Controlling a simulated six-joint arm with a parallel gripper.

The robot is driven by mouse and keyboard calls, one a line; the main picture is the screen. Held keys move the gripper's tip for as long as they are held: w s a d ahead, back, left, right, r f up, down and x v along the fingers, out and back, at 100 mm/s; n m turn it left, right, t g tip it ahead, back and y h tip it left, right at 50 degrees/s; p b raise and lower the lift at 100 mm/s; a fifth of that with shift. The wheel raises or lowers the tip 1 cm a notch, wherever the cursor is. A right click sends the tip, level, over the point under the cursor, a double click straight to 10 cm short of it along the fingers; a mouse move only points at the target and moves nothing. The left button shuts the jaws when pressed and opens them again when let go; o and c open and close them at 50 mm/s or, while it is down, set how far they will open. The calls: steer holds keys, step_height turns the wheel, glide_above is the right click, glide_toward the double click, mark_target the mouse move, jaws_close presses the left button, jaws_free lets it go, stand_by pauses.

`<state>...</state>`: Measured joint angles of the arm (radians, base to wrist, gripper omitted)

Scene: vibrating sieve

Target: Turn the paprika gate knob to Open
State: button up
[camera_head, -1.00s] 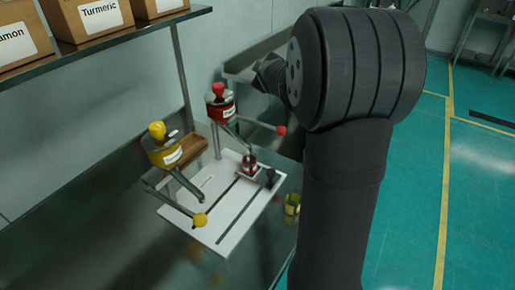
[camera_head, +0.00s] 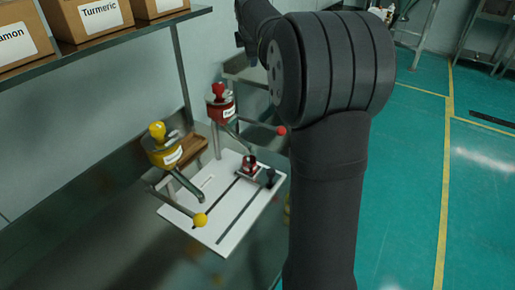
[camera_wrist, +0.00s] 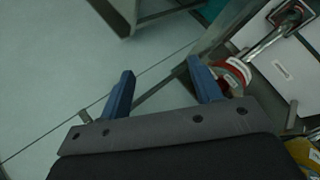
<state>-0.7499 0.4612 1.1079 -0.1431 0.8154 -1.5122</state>
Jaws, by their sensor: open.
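The red dispenser (camera_head: 222,110), with a red knob (camera_head: 219,89) on top and a red ball-ended lever (camera_head: 281,131), stands at the back of the white board (camera_head: 232,222) in the head view. Its label is too small to read fully, and I cannot tell the gate's setting. In the wrist view the red dispenser (camera_wrist: 236,72) shows just beyond the right fingertip. My gripper (camera_wrist: 158,80) is open, its two blue fingers wide apart with nothing between them. I cannot tell whether the right finger touches the dispenser. In the head view the fingertips are not visible.
A yellow dispenser (camera_head: 166,150) with its own ball lever (camera_head: 200,220) stands front left, and shows at the wrist view's right edge (camera_wrist: 305,155). A small red cup (camera_head: 249,164) sits on the slotted board. A shelf (camera_head: 110,45) with boxes hangs at upper left.

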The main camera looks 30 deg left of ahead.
steer(key=s+a+r+n+g, duration=0.2)
steer(key=s+r+n+g, duration=0.3)
steer(key=s+r+n, duration=0.4)
steer(key=a+f+h, duration=0.1)
steer(key=a+f, duration=0.2)
steer(key=f, duration=0.7)
steer(key=v, duration=0.9)
steer(key=w+d+f+m+h, duration=0.1)
steer(key=f+m, duration=0.5)
steer(key=f, duration=0.6)
steer(key=w+d+f+m+g+h, duration=0.1)
steer(key=d+f+m, duration=0.3)
steer(key=f, duration=0.9)
steer(key=w+d+f+m+g+h, duration=0.1)
steer(key=d+f+m+h, duration=0.1)
steer(key=f+m, duration=0.5)
steer(key=shift+w+d+f+m, duration=0.3)
steer(key=shift+d+f, duration=0.45)
steer(key=shift+f, duration=2.4)
